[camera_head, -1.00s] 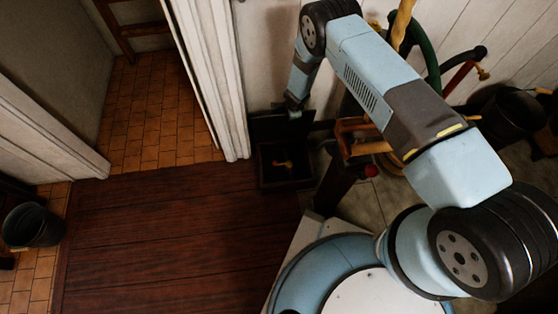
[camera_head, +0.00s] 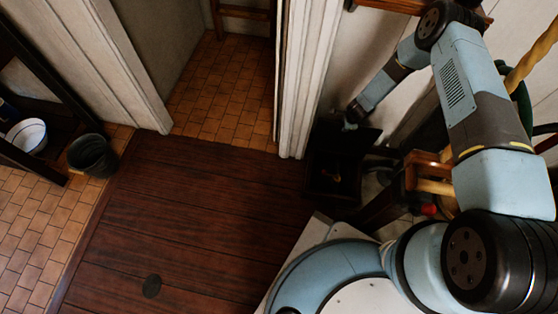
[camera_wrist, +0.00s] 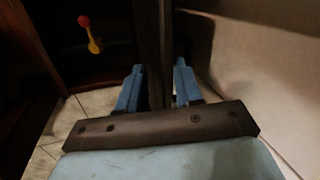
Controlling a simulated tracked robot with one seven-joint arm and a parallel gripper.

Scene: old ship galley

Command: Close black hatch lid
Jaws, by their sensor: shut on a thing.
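The black hatch lid (camera_head: 342,138) stands raised, close to upright, at the back of a dark open box (camera_head: 333,183) beside the white door frame. In the wrist view, the lid (camera_wrist: 151,45) shows edge-on as a dark upright panel. My gripper (camera_wrist: 158,82) has one blue finger on each side of it and is shut on it. My gripper (camera_head: 350,122) is small and dark at the lid in the head view. A small yellow handle with a red ball end (camera_wrist: 91,35) shows inside the box in the wrist view.
A wooden rack (camera_head: 428,175) stands right of the box, close to my arm. A white door frame (camera_head: 305,80) is to its left. The plank floor (camera_head: 200,215) is mostly clear.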

